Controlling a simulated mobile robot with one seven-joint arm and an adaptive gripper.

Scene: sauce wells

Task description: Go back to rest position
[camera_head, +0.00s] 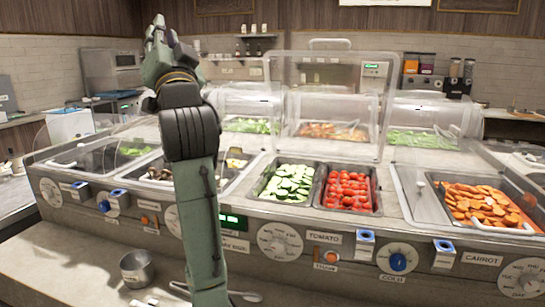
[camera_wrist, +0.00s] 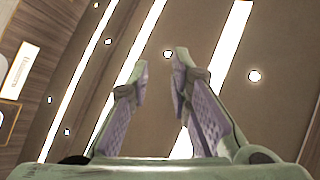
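My green-grey arm rises through the left middle of the head view. My gripper (camera_head: 157,22) is at its top, pointing up, high above the counter and clear of the food wells. In the wrist view my gripper (camera_wrist: 160,68) has its two fingers apart with nothing between them. Behind the fingers is only ceiling with light strips. In the head view the fingers are small and seen edge-on.
The serving counter (camera_head: 420,265) holds wells of cucumber (camera_head: 288,183), tomato (camera_head: 347,190) and carrot (camera_head: 480,203). A clear raised lid (camera_head: 325,65) stands behind the middle wells. A metal cup (camera_head: 137,270) and a spoon (camera_head: 245,296) sit on the front ledge.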

